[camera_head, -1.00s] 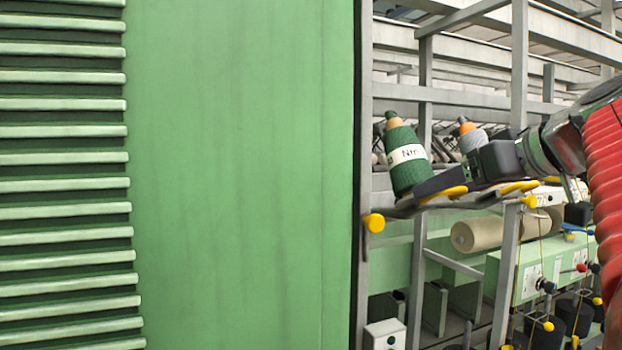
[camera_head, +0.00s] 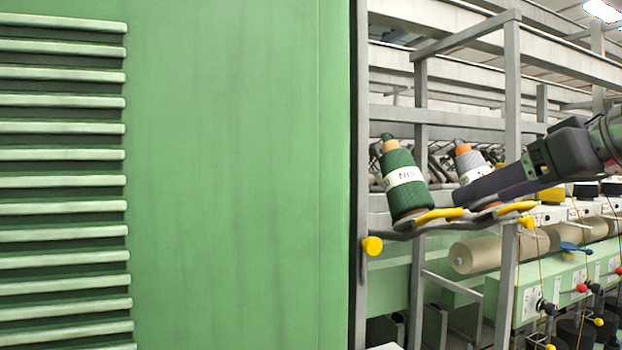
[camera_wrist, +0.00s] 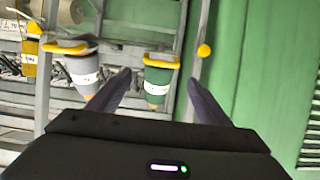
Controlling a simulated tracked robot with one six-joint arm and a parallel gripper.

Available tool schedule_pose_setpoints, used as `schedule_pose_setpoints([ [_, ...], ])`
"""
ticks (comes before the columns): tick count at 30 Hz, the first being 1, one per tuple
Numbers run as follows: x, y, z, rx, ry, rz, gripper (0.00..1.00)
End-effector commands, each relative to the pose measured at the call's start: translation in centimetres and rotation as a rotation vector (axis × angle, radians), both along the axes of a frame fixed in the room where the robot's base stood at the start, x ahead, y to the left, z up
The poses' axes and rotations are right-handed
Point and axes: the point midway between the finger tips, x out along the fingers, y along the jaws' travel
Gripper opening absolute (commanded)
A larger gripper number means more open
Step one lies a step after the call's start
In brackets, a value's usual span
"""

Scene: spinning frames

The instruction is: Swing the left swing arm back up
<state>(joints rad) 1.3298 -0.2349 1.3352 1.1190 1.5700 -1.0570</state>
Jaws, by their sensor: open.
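The left swing arm (camera_head: 399,236) sticks out from the frame with a yellow knob (camera_head: 372,246) at its outer end and a yellow handle (camera_head: 440,215). It carries a green bobbin (camera_head: 403,193), upright with its tip leaning left. In the wrist view the green bobbin shows between the fingers of my gripper (camera_wrist: 159,80); I see no contact.
A grey bobbin (camera_head: 468,160) with its own yellow handle (camera_head: 516,208) stands to the right, partly hidden by my gripper. A big green panel (camera_head: 230,180) fills the left. Metal posts (camera_head: 511,100) and beige rolls (camera_head: 475,255) lie around and behind.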

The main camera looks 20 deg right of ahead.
Motion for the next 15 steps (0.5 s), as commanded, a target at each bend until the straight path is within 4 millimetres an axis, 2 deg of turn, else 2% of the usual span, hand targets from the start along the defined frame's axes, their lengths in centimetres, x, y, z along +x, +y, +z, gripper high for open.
schedule_pose_setpoints([
  [9, -2.9, -0.2, 1.2, -0.002, 0.000, -0.004, 0.72],
  [15, -3.7, -0.1, 1.6, -0.001, -0.001, -0.002, 0.72],
])
